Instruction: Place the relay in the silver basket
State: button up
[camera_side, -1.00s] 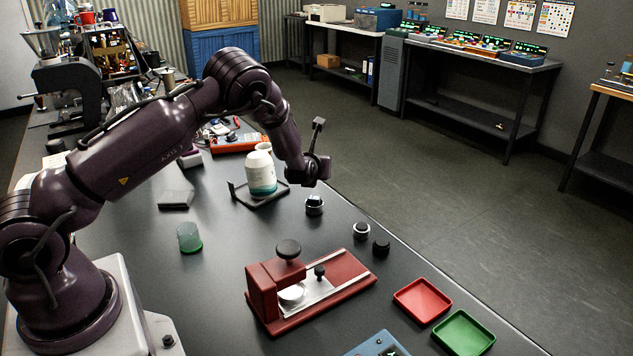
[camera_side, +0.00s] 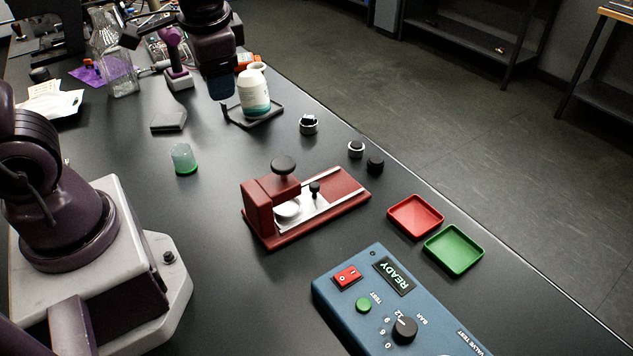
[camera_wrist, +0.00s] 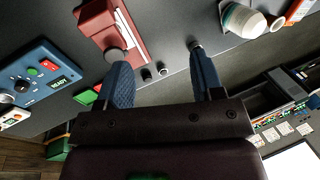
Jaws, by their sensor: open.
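My gripper is open and empty, its two blue fingers spread in the wrist view (camera_wrist: 160,78). In the side view its blue end (camera_side: 216,86) hangs left of the white bottle, above the table. No part is clearly recognisable as the relay. A small silver cup (camera_side: 308,125) with something dark in its top stands right of the bottle; it may be the silver basket. In the wrist view a small round piece, probably this cup (camera_wrist: 195,45), shows at the right fingertip. A silver-rimmed piece with a dark top (camera_side: 356,149) and a black cylinder (camera_side: 375,166) stand nearer the red fixture.
A white bottle (camera_side: 253,92) stands on a dark tray (camera_side: 270,115). A red clamp fixture (camera_side: 262,222), a red tray (camera_side: 415,215), a green tray (camera_side: 454,248) and a blue valve tester (camera_side: 345,305) lie nearer. A clear green-based cup (camera_side: 183,160) stands left. The table between has free room.

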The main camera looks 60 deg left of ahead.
jog(key=s+d+r+n+t+h, duration=0.1)
jog(key=s+d+r+t+h, duration=0.2)
jog(key=s+d+r, duration=0.4)
jog(key=shift+d+r+t, duration=0.25)
jog(key=shift+r+t, duration=0.05)
jog(key=shift+t, duration=0.5)
dwell(0.4)
